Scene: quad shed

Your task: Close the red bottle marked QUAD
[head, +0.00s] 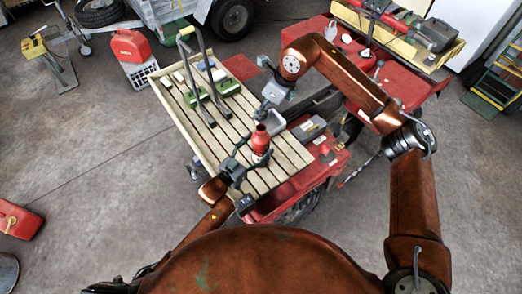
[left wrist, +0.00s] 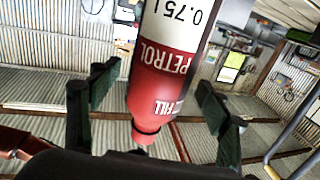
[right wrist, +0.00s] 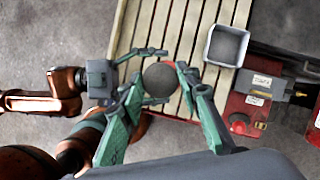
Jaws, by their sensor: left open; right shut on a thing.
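In the left wrist view the bottle (left wrist: 160,90) reads PETROL and 0.75 l; no QUAD mark is readable. My right gripper (head: 267,103) is above the bottle, shut on a round dark grey cap (right wrist: 159,79). The cap hides most of the bottle in the right wrist view.
A grey square tray (right wrist: 227,46) stands close to the bottle on the right. A red bench (head: 385,75) with clutter stands at the back right. The deck's front left is clear.

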